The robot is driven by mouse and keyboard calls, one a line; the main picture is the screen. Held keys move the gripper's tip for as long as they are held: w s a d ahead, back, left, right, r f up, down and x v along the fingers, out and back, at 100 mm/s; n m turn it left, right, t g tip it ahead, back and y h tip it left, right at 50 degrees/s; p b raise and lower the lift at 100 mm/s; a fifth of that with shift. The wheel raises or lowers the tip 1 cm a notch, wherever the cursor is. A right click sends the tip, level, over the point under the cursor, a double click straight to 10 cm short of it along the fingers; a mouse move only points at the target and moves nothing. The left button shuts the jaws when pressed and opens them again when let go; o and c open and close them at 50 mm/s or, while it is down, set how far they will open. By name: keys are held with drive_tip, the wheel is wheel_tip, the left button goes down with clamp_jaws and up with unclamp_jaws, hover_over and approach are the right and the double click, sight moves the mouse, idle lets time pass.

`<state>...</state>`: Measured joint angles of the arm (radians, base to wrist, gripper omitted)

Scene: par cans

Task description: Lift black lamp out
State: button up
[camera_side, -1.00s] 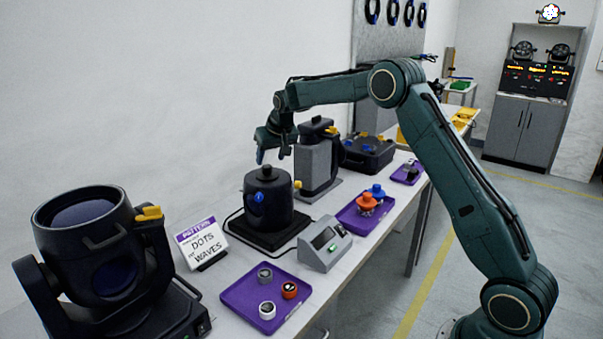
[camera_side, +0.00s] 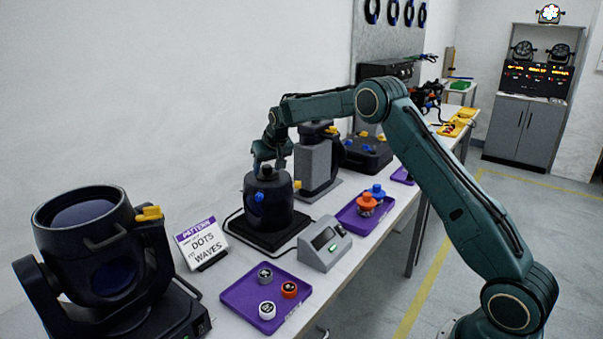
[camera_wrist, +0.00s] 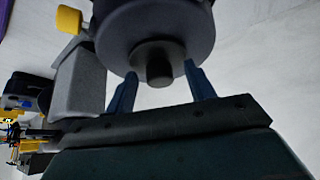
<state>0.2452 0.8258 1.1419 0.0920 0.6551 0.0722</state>
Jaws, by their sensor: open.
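A black cylindrical can (camera_side: 268,205) stands upright on a black square base, with a blue knob (camera_side: 259,197) on its front. A short black stub (camera_side: 266,169) rises from its top; it also shows in the wrist view (camera_wrist: 158,66). I take this stub as the top of the black lamp; anything inside the can is hidden. My gripper (camera_side: 270,160) is just above the can, pointing down. In the wrist view its blue fingers (camera_wrist: 161,72) are open, one on each side of the stub, with gaps between. I cannot tell their exact height against the stub.
A grey block stand (camera_side: 316,160) with a yellow knob is close behind the can. A grey meter box (camera_side: 325,243) and purple trays (camera_side: 240,301) of small parts are in front. A sign (camera_side: 202,244) and a large black moving-head light (camera_side: 95,250) stand left.

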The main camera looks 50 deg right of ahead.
clamp_jaws()
drive_tip(key=shift+r, duration=0.1)
wheel_tip(320, 180, up, 10)
idle(0.9)
idle(0.4)
